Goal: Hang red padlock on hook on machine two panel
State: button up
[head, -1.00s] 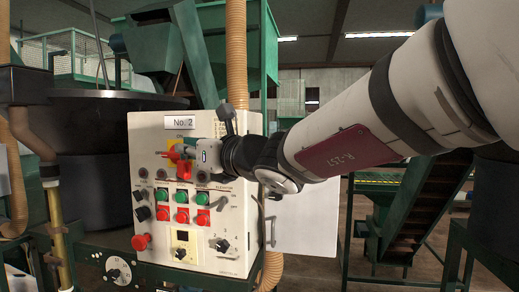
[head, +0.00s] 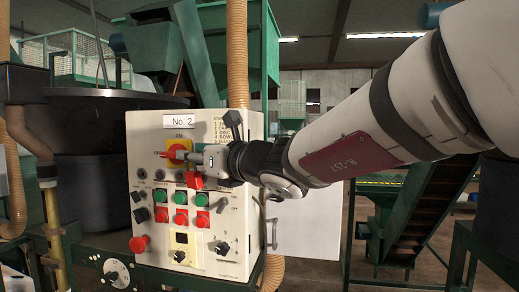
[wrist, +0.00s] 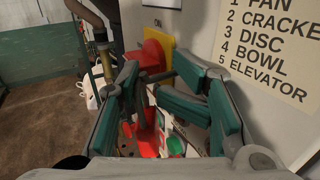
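The red padlock (head: 194,181) hangs just under my gripper's fingertips in the head view, in front of the machine two panel (head: 152,225). My gripper (head: 197,158) points left across the panel front, beside the red rotary switch (head: 178,150) on its yellow plate. In the wrist view, the teal-padded fingers (wrist: 148,92) close around the top of the padlock, and its red body (wrist: 148,142) shows below them. The red switch (wrist: 155,58) with the yellow plate lies just beyond the fingertips. I cannot make out the hook, nor whether the padlock touches the panel.
Green buttons (head: 185,198), red buttons and black knobs cover the panel below the padlock. A red mushroom button (head: 139,243) sticks out at lower left. An open white door (head: 305,225) stands at right.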

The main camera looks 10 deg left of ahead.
jog(key=shift+w+d, duration=0.25)
jog(key=shift+d, duration=0.05)
jog(key=s+d+f+n+g+h, duration=0.1)
jog(key=s+d+f+n, duration=0.1)
jog(key=s+d+n, duration=0.4)
jog(key=s+d+f+n+g+h, duration=0.1)
jog(key=s+d+f+n+g, duration=0.15)
jog(key=s+d, duration=0.55)
jog(key=s+d+f+n+h, duration=0.4)
jog(key=d+f+n, duration=0.1)
jog(key=d, duration=0.3)
jog(key=s+d+f+n+h, duration=0.4)
jog(key=d+f+n, duration=0.2)
jog(key=d, duration=0.3)
jog(key=s+d+f+n+h, duration=0.5)
jog(key=d, duration=0.4)
jog(key=shift+f+g, duration=0.35)
jog(key=shift+g, duration=0.1)
